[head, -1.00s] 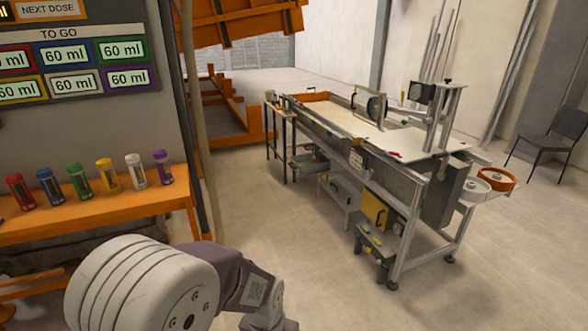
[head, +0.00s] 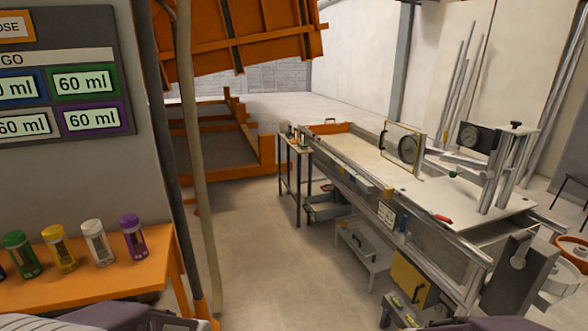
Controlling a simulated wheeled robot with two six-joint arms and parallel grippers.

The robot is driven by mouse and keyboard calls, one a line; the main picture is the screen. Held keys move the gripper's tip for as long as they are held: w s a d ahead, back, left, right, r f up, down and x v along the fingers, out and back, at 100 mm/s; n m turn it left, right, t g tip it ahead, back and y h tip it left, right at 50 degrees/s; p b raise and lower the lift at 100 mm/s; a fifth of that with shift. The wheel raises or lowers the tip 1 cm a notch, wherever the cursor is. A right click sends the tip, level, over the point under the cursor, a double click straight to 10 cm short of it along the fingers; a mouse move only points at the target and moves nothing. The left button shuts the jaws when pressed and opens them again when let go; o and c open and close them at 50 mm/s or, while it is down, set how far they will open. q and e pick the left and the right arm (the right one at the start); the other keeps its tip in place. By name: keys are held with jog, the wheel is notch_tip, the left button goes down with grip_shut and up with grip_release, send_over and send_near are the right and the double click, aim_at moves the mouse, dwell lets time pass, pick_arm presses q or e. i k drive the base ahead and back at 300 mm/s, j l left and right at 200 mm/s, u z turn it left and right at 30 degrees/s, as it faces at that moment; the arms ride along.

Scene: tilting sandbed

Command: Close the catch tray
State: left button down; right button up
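A grey open tray (head: 325,209), likely the catch tray, sits low under the far left end of the long sandbed bench (head: 362,189). It seems to stick out from the bench's side, but it is small and I cannot tell how far. A small side table (head: 296,147) stands close to its left. Neither of my grippers is in view. Only parts of my arms show along the bottom edge, well short of the bench.
A grey step stool (head: 362,246) and a yellow box (head: 410,277) stand beside the bench. An orange shelf (head: 90,277) with several coloured vials is at left. Bare floor (head: 262,240) lies between shelf and bench. A tilted orange bed (head: 240,35) hangs behind.

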aim_at(320, 208)
jog(key=i+u, duration=0.1)
jog(key=i, duration=3.05)
jog(key=i+j+z, duration=0.2)
jog(key=i, duration=0.35)
jog(key=i+z, duration=0.2)
jog(key=i, duration=0.35)
jog(key=i+j+z, duration=0.2)
jog(key=i, duration=0.3)
jog(key=j, duration=0.15)
